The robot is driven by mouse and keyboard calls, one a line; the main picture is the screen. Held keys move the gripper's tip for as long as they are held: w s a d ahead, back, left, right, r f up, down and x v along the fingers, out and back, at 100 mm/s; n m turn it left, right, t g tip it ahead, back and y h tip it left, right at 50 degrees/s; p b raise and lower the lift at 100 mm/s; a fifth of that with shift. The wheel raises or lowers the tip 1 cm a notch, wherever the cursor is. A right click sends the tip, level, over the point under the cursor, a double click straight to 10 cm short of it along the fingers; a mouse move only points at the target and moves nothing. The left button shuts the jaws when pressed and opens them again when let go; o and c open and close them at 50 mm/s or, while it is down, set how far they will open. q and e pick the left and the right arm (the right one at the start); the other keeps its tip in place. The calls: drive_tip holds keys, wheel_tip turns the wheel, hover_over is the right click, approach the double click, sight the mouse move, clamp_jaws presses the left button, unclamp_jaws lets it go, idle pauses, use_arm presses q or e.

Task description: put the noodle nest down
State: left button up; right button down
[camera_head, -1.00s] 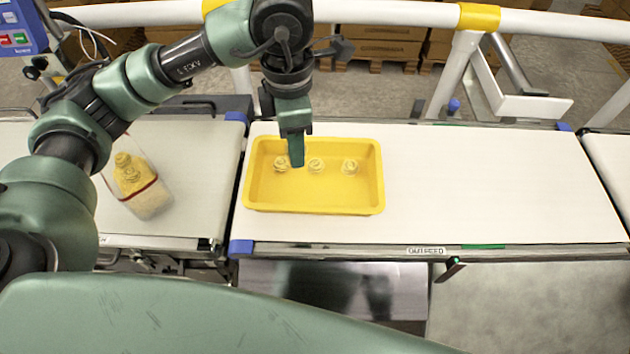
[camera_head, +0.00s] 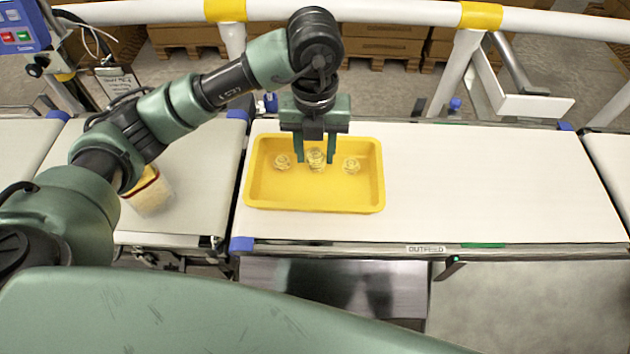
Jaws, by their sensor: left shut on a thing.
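My left gripper (camera_head: 316,160) points down over the yellow tray (camera_head: 315,202), its fingers shut on a noodle nest (camera_head: 316,153). The held nest shows in the middle of the tray's back half. It looks taller than its neighbours; whether another nest lies under it, or whether it touches the tray, I cannot tell. One pale yellow nest (camera_head: 282,162) lies in the tray to its left and another (camera_head: 351,166) to its right. My right gripper is not in view.
The tray sits at the left end of the white outfeed belt (camera_head: 480,185), which is clear to its right. A clear pack with yellow contents (camera_head: 150,195) lies on the left belt, partly hidden by my left arm. A white rail (camera_head: 380,12) runs behind.

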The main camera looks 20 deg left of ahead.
use_arm(q)
drive_tip(key=p, duration=0.2)
approach(315, 193)
wheel_tip(315, 193, down, 5)
drive_tip(key=shift+f, duration=0.7)
drive_tip(key=shift+f, duration=0.1)
drive_tip(key=o, duration=0.9)
drive_tip(key=shift+f, duration=0.1)
drive_tip(key=o, duration=0.4)
